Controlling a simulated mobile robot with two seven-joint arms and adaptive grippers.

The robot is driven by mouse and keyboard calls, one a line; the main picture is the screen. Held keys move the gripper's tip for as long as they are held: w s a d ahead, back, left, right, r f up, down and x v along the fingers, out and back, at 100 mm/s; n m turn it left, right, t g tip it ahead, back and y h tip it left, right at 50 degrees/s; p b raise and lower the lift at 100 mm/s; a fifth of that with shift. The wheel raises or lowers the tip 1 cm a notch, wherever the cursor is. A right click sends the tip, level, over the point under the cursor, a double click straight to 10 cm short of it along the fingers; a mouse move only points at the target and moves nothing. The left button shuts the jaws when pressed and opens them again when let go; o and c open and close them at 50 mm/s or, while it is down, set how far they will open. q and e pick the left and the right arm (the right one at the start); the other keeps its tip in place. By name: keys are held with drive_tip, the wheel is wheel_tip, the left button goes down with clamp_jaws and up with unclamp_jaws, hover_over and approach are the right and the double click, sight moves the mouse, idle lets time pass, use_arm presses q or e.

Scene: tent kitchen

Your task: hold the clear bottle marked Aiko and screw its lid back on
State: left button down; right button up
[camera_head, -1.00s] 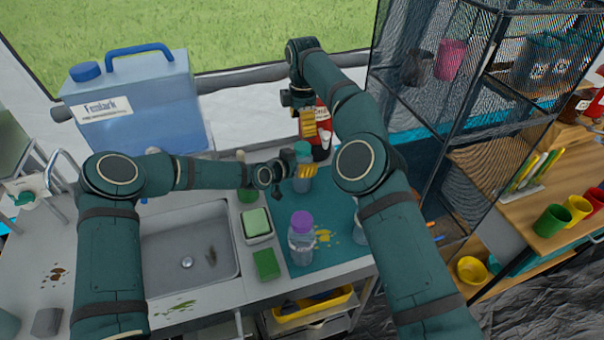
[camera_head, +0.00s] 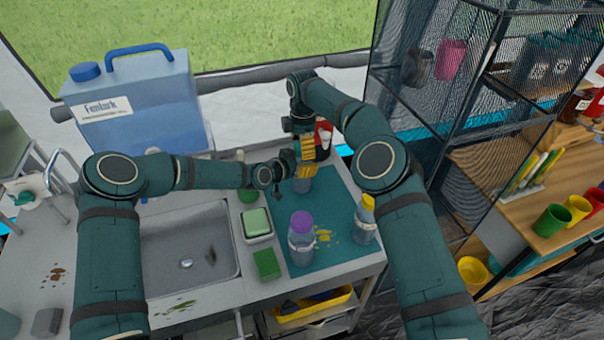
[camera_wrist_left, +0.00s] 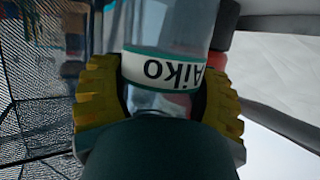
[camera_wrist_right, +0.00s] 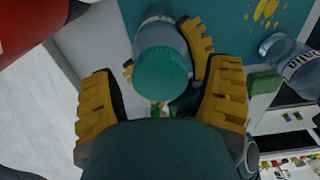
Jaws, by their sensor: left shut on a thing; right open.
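The clear Aiko bottle (camera_head: 301,185) stands at the back of the teal mat. Its label reads Aiko in the left wrist view (camera_wrist_left: 165,70). My left gripper (camera_head: 305,171) is shut around the bottle's body from the left. The teal lid (camera_wrist_right: 162,72) sits on top of the bottle in the right wrist view; I cannot tell how tightly. In the head view my right gripper hides the lid. My right gripper (camera_head: 306,149) is open just above the bottle, and its fingers lie on either side of the lid, apart from it.
A purple-lidded bottle (camera_head: 301,243) and a yellow-capped bottle (camera_head: 365,225) stand on the stained mat (camera_head: 335,205). A red bottle (camera_wrist_right: 25,22) is close beside the right gripper. A sink (camera_head: 185,265), a sponge dish (camera_head: 257,224) and a blue canister (camera_head: 140,110) lie left.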

drive_tip(key=shift+c, duration=0.3)
drive_tip(key=c, duration=1.2)
drive_tip(key=shift+m, duration=1.7)
drive_tip(key=shift+c, duration=0.2)
drive_tip(key=o, duration=1.3)
drive_tip(key=shift+c, duration=0.2)
